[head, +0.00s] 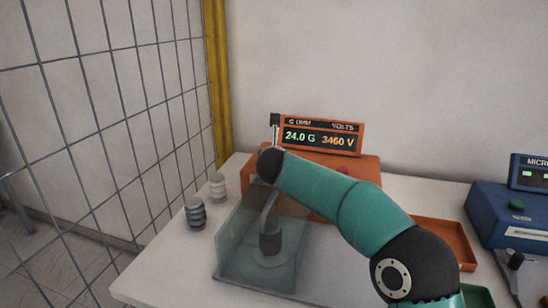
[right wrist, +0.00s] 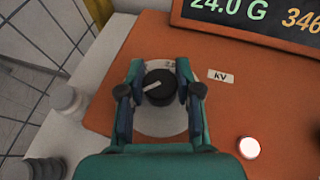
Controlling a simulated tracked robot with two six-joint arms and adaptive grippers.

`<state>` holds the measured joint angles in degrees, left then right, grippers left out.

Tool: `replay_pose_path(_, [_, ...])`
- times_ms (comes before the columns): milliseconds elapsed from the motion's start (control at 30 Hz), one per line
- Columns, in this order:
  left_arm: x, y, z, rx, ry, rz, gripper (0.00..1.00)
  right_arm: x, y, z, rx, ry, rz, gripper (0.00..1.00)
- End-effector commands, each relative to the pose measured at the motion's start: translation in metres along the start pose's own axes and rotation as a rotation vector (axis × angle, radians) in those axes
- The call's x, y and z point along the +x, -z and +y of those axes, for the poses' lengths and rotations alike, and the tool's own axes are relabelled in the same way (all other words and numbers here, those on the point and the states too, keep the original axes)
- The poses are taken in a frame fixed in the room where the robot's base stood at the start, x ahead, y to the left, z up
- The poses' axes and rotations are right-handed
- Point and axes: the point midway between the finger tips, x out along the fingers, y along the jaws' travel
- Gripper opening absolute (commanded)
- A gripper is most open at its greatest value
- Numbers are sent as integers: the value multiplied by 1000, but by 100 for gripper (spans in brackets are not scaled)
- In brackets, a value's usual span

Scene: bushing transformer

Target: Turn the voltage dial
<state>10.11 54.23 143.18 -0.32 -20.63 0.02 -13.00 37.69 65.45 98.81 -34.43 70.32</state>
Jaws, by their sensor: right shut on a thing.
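The voltage dial (right wrist: 159,88) is a black round knob with a white pointer line, set on a pale disc on the orange unit (right wrist: 125,60). A "kV" label (right wrist: 221,76) sits to its right. My right gripper (right wrist: 160,92) has a finger on each side of the dial and is shut on it. In the head view my green right arm reaches in from the lower right and hides the dial and most of the gripper. The orange unit (head: 348,170) carries a display (head: 320,138) reading 24.0 G and 3460 V. My left gripper is not in view.
A clear box (head: 228,245) with a dark fitting stands in front of the unit. Grey (head: 195,212) and white (head: 217,187) ribbed insulators stand left of it. An orange tray (head: 446,238) and a blue instrument (head: 500,215) are at right. A wire-mesh fence (head: 110,110) is at left.

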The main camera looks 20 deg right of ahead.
Motion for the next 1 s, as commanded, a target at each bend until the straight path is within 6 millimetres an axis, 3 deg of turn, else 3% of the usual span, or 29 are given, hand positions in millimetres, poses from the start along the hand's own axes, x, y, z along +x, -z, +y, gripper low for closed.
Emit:
replay_pose_path(300, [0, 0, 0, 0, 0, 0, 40, 0, 1, 0, -6, -11, 3, 0])
replay_pose_path(333, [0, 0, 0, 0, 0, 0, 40, 0, 2, 0, -6, -11, 3, 35])
replay_pose_path(500, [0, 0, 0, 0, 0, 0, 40, 0, 1, 0, -6, -11, 2, 60])
replay_pose_path(833, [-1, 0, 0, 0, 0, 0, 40, -2, 0, 0, -5, -11, 1, 60])
replay_pose_path(1000, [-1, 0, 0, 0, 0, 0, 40, -15, 0, 0, -5, -11, 1, 60])
